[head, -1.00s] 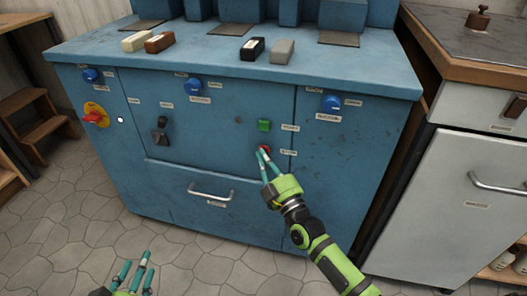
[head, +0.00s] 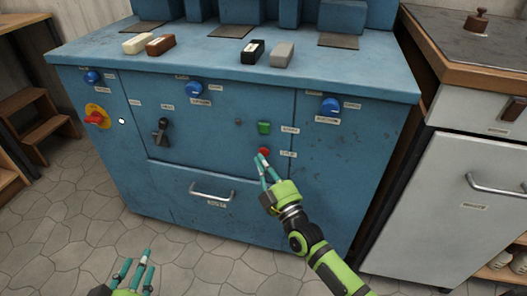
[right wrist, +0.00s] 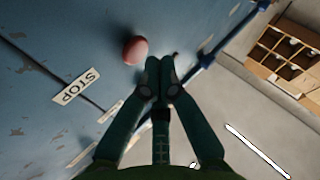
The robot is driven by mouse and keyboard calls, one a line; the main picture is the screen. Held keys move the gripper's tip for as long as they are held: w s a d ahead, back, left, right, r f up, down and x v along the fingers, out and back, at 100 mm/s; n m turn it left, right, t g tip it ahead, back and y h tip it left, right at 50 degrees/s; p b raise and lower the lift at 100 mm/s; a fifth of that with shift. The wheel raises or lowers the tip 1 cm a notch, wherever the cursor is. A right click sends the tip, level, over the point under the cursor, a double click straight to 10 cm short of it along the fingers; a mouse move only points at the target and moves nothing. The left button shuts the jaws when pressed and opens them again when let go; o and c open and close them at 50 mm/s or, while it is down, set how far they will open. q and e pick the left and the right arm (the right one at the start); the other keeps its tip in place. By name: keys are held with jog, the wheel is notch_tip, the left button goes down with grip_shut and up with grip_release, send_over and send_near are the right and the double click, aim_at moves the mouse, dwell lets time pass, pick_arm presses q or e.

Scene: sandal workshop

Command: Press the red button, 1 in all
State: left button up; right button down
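The red button (head: 264,151) is on the front of the blue machine (head: 225,150), below a green button (head: 264,128). It also shows as a round red knob (right wrist: 135,49) in the right wrist view, beside a STOP label (right wrist: 76,87). My right gripper (head: 262,160) is shut and empty, its fingertips just below the red button. In the right wrist view its fingertips (right wrist: 160,66) are together, to the right of and below the button; a small gap shows between them. My left gripper (head: 134,268) is open and empty, low over the floor.
A red-and-yellow rotary switch (head: 96,118), a black lever (head: 162,132) and blue knobs (head: 195,89) are on the same front. A drawer handle (head: 211,192) sticks out below. A grey cabinet (head: 460,190) stands at the right. The floor in front is free.

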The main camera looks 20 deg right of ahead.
jog(key=s+a+p, duration=0.2)
jog(key=s+p, duration=0.1)
jog(key=s, duration=0.1)
jog(key=shift+s+a, duration=0.1)
jog(key=shift+a, duration=0.3)
dwell(0.7)
